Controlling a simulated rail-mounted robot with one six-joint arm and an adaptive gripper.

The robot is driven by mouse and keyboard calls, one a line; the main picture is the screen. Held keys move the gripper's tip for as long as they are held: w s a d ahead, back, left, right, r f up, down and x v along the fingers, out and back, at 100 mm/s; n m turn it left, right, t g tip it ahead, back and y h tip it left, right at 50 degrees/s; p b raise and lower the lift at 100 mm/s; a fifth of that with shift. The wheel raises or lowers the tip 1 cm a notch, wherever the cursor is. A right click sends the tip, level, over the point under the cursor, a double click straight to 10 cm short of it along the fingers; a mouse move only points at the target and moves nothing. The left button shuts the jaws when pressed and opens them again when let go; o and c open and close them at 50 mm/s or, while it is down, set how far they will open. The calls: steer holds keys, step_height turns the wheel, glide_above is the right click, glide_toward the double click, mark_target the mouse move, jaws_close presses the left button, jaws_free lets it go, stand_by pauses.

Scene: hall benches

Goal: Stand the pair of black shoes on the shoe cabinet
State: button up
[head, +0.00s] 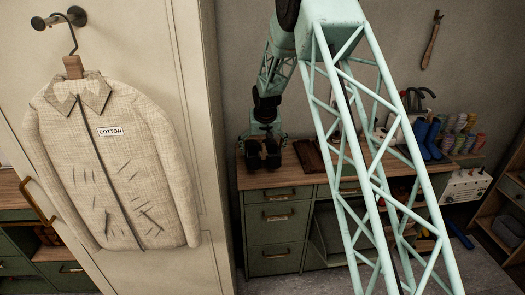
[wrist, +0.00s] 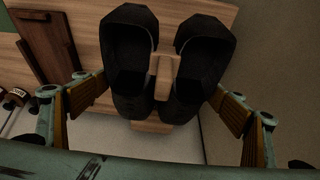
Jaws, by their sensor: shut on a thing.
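The pair of black shoes (wrist: 128,50) hangs or stands side by side between my gripper's fingers in the wrist view, with a small wooden block between them. My gripper (wrist: 160,95) is shut on the pair, one finger on each outer side. In the head view the black shoes (head: 263,155) show below my gripper (head: 265,140), at the left end of a wooden-topped green cabinet (head: 278,215) with drawers, which may be the shoe cabinet. I cannot tell whether the soles touch the top.
A dark brown board (head: 310,158) lies right of the shoes; it also shows in the wrist view (wrist: 45,45). Blue boots (head: 426,138) and thread spools (head: 465,135) stand farther right. A beige shirt (head: 110,165) labelled COTTON hangs at left. My lattice arm hides part of the bench.

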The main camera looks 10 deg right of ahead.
mark_target(264, 146)
steer(key=shift+f, duration=0.2)
steer(key=shift+f+b, duration=0.95)
steer(key=shift+f, duration=2.2)
steer(key=shift+f+b, duration=0.4)
steer(key=shift+f, duration=0.2)
steer(key=o, duration=1)
steer(key=shift+s, duration=0.1)
steer(key=shift+v, duration=5.95)
steer(key=shift+r, duration=0.1)
